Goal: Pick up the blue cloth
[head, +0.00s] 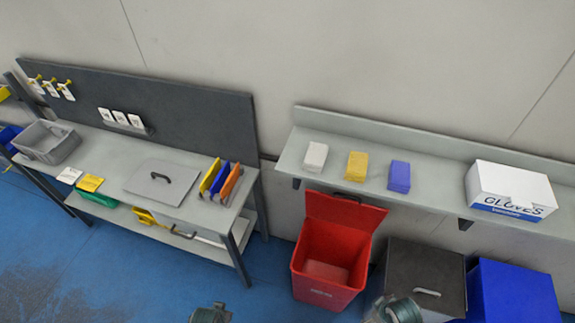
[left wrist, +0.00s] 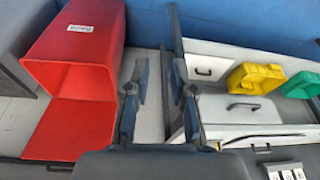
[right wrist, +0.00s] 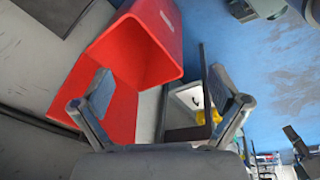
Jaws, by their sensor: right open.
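The blue cloth (head: 399,177) is a small folded block on the grey wall shelf (head: 440,195), right of a yellow cloth (head: 356,166) and a white cloth (head: 315,156). It does not show in either wrist view. My right gripper (right wrist: 170,92) is open in the right wrist view, its fingers wide apart with nothing between them. My left gripper (left wrist: 158,70) shows in the left wrist view with its fingers a small gap apart and nothing held. In the head view only parts of my arms show at the bottom edge, well below the shelf.
A white gloves box (head: 512,187) stands on the shelf to the right of the blue cloth. Below the shelf are an open red bin (head: 330,265), a dark grey bin (head: 425,268) and a blue bin (head: 515,295). A workbench (head: 110,155) stands to the left.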

